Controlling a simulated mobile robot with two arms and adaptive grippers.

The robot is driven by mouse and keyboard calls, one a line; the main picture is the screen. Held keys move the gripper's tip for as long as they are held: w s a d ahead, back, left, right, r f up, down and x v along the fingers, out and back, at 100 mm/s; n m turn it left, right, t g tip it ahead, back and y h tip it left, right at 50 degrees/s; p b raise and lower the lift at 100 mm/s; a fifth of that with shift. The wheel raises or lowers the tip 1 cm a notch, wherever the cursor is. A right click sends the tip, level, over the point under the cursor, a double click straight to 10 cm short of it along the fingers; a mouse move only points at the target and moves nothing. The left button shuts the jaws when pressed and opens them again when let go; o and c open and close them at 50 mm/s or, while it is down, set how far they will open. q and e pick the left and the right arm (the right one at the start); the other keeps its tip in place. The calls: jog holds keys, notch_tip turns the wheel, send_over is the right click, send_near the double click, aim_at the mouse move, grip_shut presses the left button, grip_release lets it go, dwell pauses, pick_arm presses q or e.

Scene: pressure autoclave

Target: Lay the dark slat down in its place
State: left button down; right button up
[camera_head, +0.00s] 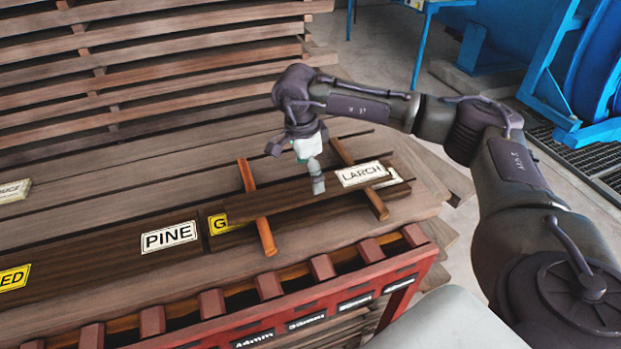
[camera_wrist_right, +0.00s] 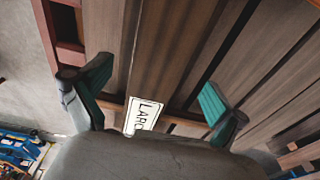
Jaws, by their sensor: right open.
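The dark slat (camera_head: 285,198) bears a white LARCH label and appears to rest across two sticks, an orange one (camera_head: 257,208) near its left end and a brown one (camera_head: 359,178) near its right end. Below it lies a dark board with a yellow label (camera_head: 215,223), partly hidden, showing only a "G". My right gripper (camera_head: 313,168) is open over the slat's middle. In the right wrist view its fingers (camera_wrist_right: 157,92) are spread wide on either side of the slat, with the LARCH label (camera_wrist_right: 143,115) between them. My left gripper is not in view.
A dark board labelled PINE (camera_head: 168,236) lies to the left in the same row. A red slotted rack (camera_head: 270,287) runs along the front edge. Stacked planks (camera_head: 150,75) rise at the back left. Blue machinery (camera_head: 580,90) stands on the floor at the right.

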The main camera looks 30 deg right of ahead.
aim_at(305, 189)
notch_tip(305, 189, up, 10)
jog(key=a+b, duration=0.1)
jog(key=b, duration=0.1)
jog(key=shift+w+a, duration=0.15)
dwell(0.4)
